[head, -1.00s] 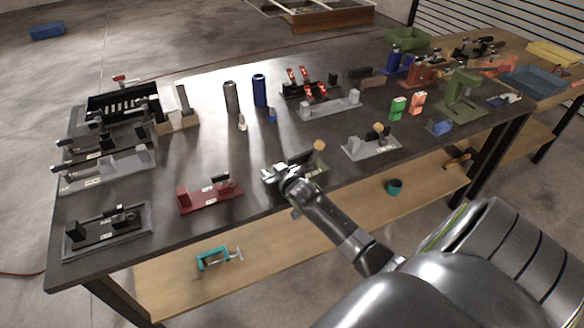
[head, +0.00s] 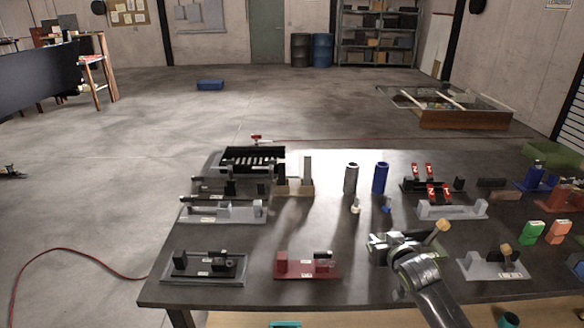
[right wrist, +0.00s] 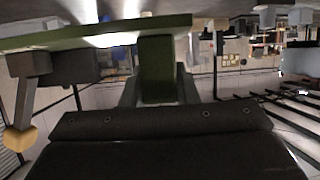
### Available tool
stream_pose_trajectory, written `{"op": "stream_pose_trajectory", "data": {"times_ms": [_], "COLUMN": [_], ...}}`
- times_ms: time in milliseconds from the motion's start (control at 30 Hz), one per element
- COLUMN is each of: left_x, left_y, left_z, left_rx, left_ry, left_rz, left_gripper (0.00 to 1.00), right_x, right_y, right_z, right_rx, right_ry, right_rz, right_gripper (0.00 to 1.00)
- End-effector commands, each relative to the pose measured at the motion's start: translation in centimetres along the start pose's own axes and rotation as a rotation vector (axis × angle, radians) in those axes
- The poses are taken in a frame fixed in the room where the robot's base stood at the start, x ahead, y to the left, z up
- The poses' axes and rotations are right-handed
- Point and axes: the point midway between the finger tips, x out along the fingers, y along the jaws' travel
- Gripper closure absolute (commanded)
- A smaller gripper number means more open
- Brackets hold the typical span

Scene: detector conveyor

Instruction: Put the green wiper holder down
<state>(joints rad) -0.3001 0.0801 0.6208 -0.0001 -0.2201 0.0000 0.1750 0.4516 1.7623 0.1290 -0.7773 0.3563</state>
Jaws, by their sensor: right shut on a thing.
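The green wiper holder is mostly behind my right gripper (head: 388,245) in the head view, near the table's front edge. A wooden-tipped dark stick (head: 441,227) rises at its right end. In the right wrist view the holder's green plate (right wrist: 60,37) spans the top, and its green upright block (right wrist: 156,70) sits between my grey fingers. My right gripper is shut on this block. The wooden tip (right wrist: 20,139) hangs at the lower left there. Whether the holder touches the tabletop cannot be told. My left gripper is not in view.
On the dark table (head: 300,218), a red holder (head: 307,265) lies left of my gripper and a grey holder (head: 494,264) right. A grey cylinder (head: 351,179) and a blue one (head: 380,178) stand behind. Bare tabletop lies between the red holder and my gripper.

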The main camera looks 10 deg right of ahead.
Motion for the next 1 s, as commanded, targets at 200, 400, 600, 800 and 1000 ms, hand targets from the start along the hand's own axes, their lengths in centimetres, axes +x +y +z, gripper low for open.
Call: {"op": "stream_pose_trajectory", "data": {"times_ms": [200,400,600,800,1000], "left_x": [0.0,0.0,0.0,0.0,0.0], "left_y": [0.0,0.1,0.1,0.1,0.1], "left_z": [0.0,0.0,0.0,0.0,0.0], "left_rx": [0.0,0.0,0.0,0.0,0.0], "left_ry": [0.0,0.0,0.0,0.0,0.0], "left_rz": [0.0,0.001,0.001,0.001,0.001], "left_gripper": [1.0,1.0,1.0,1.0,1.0], "right_x": [-0.9,-4.5,-10.1,-15.2,-18.0], "right_y": [-2.7,-8.5,-13.2,-15.7,-16.6], "right_z": [-2.1,-6.8,-11.1,-13.4,-13.9], "right_rx": [-0.012,-0.04,-0.058,-0.056,-0.052], "right_ry": [0.011,0.019,0.024,0.018,0.008], "right_rz": [-0.018,-0.048,-0.075,-0.1,-0.117], "right_gripper": [1.0,1.0,1.0,1.0,1.0]}}
